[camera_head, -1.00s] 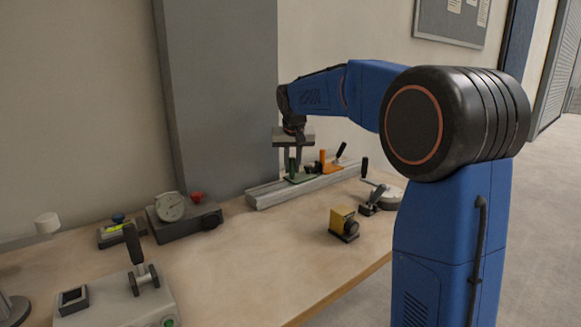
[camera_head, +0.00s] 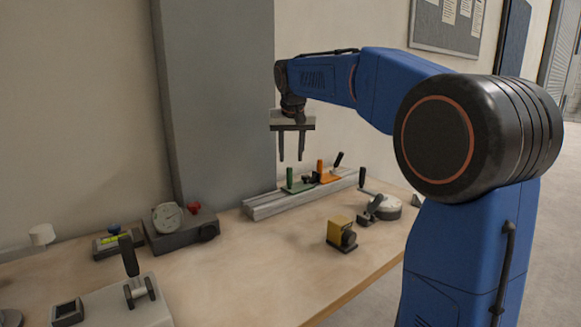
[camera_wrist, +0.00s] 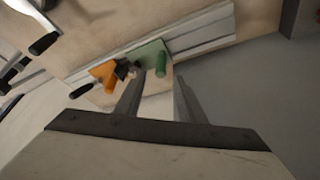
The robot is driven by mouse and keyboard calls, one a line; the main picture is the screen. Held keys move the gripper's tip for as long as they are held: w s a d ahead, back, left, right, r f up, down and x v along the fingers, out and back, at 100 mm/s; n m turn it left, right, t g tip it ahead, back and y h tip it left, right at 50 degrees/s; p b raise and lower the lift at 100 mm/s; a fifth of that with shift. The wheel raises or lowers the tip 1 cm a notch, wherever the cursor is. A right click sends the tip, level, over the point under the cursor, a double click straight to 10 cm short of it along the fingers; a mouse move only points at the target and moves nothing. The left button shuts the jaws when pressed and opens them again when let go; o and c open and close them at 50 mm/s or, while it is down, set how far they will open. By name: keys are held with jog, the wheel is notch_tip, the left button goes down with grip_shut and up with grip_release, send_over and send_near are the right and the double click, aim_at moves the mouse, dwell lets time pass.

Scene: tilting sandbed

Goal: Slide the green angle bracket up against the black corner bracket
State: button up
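The green angle bracket (camera_head: 297,188), with its upright green grip, sits on the metal rail (camera_head: 268,209) along the back of the bench. The small black corner bracket (camera_head: 312,177) is just right of it, between it and an orange piece. In the wrist view the green bracket (camera_wrist: 150,54) lies close beside the black corner bracket (camera_wrist: 123,69); whether they touch I cannot tell. My gripper (camera_head: 291,158) hangs above the green bracket, fingers down, apart and empty. In the wrist view my gripper (camera_wrist: 159,77) shows nothing held between the fingers.
An orange piece (camera_head: 328,178) with a black-handled lever stands farther right on the rail. A yellow-and-black block (camera_head: 341,233) and a toggle clamp (camera_head: 371,210) stand in front. A dial gauge (camera_head: 167,217) on a dark block is at left. The front middle bench is clear.

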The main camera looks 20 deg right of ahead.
jog(key=v, duration=0.7)
jog(key=shift+r, duration=0.3)
jog(key=shift+s, duration=0.15)
